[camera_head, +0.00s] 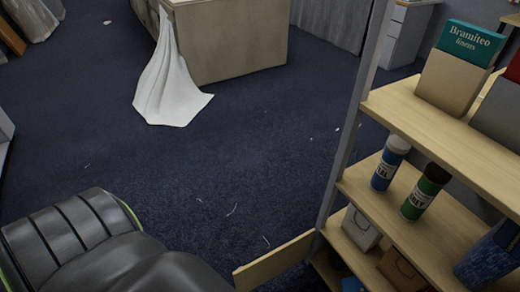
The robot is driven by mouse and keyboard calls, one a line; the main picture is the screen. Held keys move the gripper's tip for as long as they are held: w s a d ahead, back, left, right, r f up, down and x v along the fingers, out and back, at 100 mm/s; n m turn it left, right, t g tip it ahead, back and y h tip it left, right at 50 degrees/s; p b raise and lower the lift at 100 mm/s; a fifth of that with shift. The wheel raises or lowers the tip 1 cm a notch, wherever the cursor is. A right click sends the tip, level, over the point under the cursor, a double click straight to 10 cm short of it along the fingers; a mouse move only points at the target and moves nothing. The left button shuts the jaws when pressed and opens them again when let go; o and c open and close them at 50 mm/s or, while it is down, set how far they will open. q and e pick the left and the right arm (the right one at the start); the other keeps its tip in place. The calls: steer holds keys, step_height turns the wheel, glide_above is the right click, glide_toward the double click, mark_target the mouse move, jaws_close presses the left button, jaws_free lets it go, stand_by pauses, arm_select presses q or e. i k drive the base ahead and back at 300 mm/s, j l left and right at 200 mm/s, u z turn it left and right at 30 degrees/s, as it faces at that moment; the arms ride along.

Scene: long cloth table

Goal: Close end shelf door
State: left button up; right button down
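A tall shelf unit (440,135) with light wood boards and a grey post stands on the right. A light wood panel (274,262), which looks like the end shelf door, juts out to the left from the foot of the post at the bottom centre. It stands open, away from the shelf. Its lower part is cut off or hidden, and its hinge and handle cannot be made out. Neither of my grippers is in view.
The shelves hold a blue bottle (389,163), a green bottle (425,191), a teal box (469,44) and several bags. A cloth-draped table (235,40) stands at the back. Dark blue carpet (235,160) with small scraps lies clear between.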

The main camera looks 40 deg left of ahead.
mark_target(246, 278)
steer(key=j, duration=0.75)
steer(key=i+j, duration=0.15)
steer(key=j, duration=1.4)
steer(key=j+z, duration=0.4)
steer(key=j, duration=0.45)
steer(key=k+j+z, duration=0.1)
steer(key=j+z, duration=0.25)
steer(key=j, duration=0.45)
steer(key=z, duration=0.9)
